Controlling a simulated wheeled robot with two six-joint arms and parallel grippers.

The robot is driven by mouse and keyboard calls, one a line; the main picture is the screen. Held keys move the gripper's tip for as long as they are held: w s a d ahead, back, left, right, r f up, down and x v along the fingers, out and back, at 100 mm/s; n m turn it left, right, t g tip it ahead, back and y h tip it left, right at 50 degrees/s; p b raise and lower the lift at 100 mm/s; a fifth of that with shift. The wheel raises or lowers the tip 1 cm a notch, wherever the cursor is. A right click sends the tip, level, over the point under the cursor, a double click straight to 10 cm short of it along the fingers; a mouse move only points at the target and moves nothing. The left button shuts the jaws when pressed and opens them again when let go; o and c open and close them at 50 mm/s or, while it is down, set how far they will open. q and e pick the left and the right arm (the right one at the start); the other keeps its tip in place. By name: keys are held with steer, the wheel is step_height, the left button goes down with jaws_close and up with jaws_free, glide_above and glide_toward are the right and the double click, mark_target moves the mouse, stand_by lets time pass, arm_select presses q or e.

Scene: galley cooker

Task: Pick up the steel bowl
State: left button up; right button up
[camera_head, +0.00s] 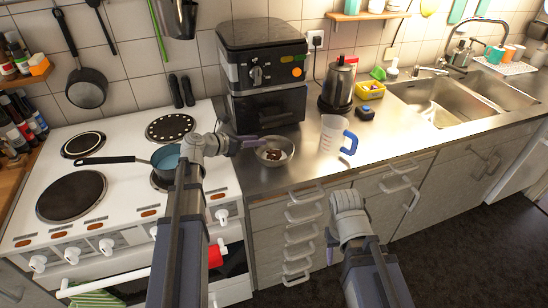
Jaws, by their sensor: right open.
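The steel bowl (285,161) stands on the steel counter just right of the cooker, below the black appliance. Something dark brown lies in it. My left gripper (256,142) reaches over from the cooker side, with its fingertips at the bowl's left rim. I cannot tell whether it touches the rim or whether its jaws are open or shut. My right gripper (330,244) is low in front of the drawers, away from the bowl and open. Its fingers are partly hidden by its wrist.
A blue pan (166,158) with a black handle sits on the white cooker (122,199), close to my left arm. A clear jug (333,135) with a blue handle stands right of the bowl. A kettle (338,84) and yellow tub (370,91) stand behind. The counter's right front is clear.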

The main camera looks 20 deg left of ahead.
arm_select(q)
steer(key=shift+x, duration=1.1)
steer(key=shift+c, duration=0.4)
jaws_close()
